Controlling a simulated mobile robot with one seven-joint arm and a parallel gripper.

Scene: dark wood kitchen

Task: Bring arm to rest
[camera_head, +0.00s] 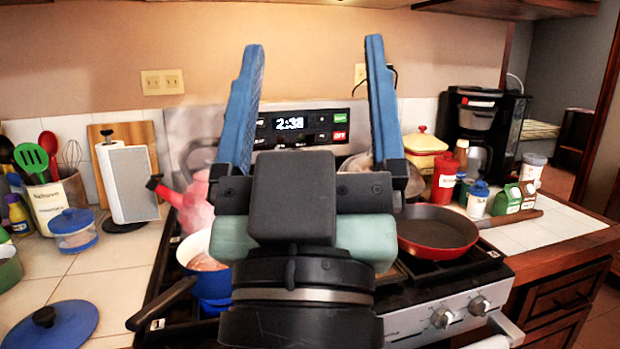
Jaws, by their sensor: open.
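My gripper (312,50) stands upright in the middle of the head view, its two blue fingers spread wide apart and pointing up. It is open, and nothing shows between the fingers except the wall and the stove's clock panel behind. My wrist and arm come up from the bottom centre and hide the middle of the stove (410,322).
A blue pan (200,243) with a dark handle and a pink kettle (197,212) are on the stove's left; a red frying pan (438,232) is on its right. A coffee maker (487,120) and several bottles crowd the right counter. A blue lid (52,326) lies front left.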

